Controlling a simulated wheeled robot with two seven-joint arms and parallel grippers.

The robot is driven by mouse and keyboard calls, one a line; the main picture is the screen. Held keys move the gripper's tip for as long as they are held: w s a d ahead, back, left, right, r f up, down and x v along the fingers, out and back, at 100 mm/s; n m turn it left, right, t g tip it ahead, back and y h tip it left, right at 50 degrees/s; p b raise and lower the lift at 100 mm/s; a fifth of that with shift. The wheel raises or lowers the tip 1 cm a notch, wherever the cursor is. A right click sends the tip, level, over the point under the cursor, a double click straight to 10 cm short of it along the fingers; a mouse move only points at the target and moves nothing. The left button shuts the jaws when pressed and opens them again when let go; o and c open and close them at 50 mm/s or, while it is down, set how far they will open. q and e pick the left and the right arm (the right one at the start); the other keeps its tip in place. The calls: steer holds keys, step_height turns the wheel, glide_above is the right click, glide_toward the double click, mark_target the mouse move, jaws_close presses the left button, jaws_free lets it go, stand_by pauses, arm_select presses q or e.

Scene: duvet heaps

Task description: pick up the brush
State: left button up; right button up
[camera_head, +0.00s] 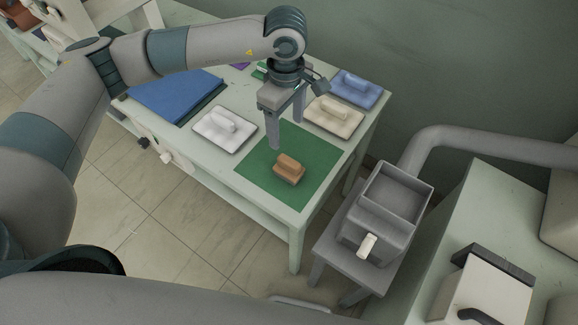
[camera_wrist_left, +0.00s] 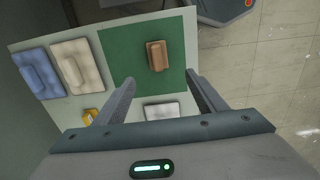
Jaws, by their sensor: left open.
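A brown brush (camera_head: 288,168) lies on a green mat (camera_head: 318,186) near the front right corner of the table. It also shows in the left wrist view (camera_wrist_left: 157,56), on the green mat (camera_wrist_left: 119,58) beyond my fingertips. My left gripper (camera_head: 287,134) is open and empty above the back part of the mat, a little behind the brush. In the left wrist view its two fingers (camera_wrist_left: 160,85) are spread wide, with the brush ahead of the gap between them. My right gripper is not in view.
White (camera_head: 225,127), cream (camera_head: 333,117) and blue (camera_head: 356,88) pads with blocks on them lie around the mat. A blue folded sheet (camera_head: 172,95) lies at the table's left. A grey open bin (camera_head: 397,194) on a stool stands right of the table.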

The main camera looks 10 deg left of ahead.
mark_target(289, 160)
arm_select(q)
steer(key=f+b, duration=0.2)
steer(key=f, duration=1)
steer(key=shift+w+f+b, duration=0.15)
steer(key=shift+w+b, duration=0.05)
steer(key=shift+b, duration=0.15)
steer(key=shift+w+d+f+b, duration=0.1)
steer(key=shift+f+b, duration=0.1)
steer(key=shift+f, duration=1.15)
steer(key=shift+w+d+f+b, duration=0.1)
steer(key=shift+f+b, duration=0.1)
steer(key=shift+f, duration=1.1)
steer(key=shift+s, duration=0.1)
steer(key=shift+c, duration=0.6)
steer(key=c, duration=1.1)
